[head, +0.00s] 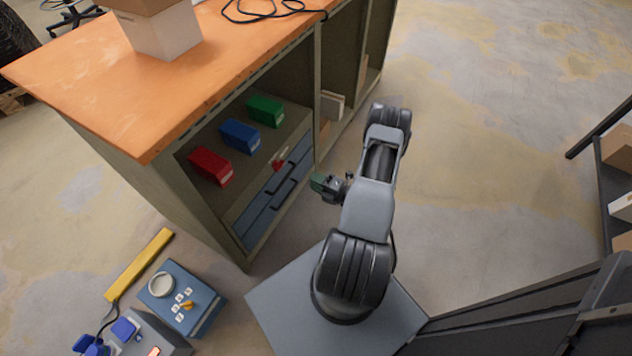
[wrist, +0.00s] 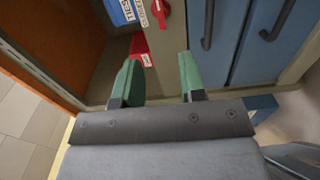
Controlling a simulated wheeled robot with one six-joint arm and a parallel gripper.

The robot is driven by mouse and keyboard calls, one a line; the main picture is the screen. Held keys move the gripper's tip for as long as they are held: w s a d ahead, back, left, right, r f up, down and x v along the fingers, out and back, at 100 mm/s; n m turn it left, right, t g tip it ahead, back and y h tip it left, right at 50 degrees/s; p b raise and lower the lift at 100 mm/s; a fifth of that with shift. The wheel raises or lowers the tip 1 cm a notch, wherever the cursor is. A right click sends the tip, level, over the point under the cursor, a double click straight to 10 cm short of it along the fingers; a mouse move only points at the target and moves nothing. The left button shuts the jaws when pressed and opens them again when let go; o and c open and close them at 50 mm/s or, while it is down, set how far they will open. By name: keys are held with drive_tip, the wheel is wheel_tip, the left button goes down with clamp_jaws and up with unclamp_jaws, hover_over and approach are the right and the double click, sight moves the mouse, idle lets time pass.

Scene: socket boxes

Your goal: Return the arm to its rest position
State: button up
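My arm (head: 372,195) is folded above my base in the head view, to the right of the workbench. My gripper (head: 325,186) points left toward the bench's open shelf and drawers. In the wrist view my gripper (wrist: 160,82) has its two green fingers apart, with nothing between them. It is apart from the bench in the head view.
The workbench (head: 150,135) has red (head: 211,166), blue (head: 240,135) and green (head: 265,110) boxes on its shelf, above blue drawers (head: 272,205). A red switch (head: 281,158) sits on the frame. A blue box (head: 182,297) stands lower left. Floor (head: 480,150) right of my arm is clear.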

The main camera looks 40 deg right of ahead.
idle(0.4)
drive_tip(key=s+a+r+n+g+y, duration=0.1)
drive_tip(key=s+a+n+g+y, duration=0.45)
drive_tip(key=n, duration=0.55)
drive_tip(key=s+a+r+n+g+p, duration=0.1)
drive_tip(key=a+r+n+g+p, duration=0.15)
drive_tip(key=r+n+g, duration=0.4)
drive_tip(key=s+a+r+n+g+p, duration=0.2)
drive_tip(key=r+n+g+p, duration=0.2)
drive_tip(key=r+n, duration=0.45)
drive_tip(key=a+r+n+t+h+p, duration=0.1)
drive_tip(key=r+n+h+p, duration=0.3)
drive_tip(key=r, duration=1)
drive_tip(key=a+r+n+t+h+p, duration=0.1)
drive_tip(key=a+r+n+h+p, duration=0.2)
drive_tip(key=r+n+p, duration=0.6)
drive_tip(key=s+a+r+n+t+h+p, duration=0.1)
drive_tip(key=a+r+n+h+p, duration=0.2)
drive_tip(key=r, duration=1.7)
drive_tip(key=n+h+p, duration=0.3)
drive_tip(key=n+p, duration=0.1)
drive_tip(key=n, duration=0.3)
drive_tip(key=shift+r, duration=0.35)
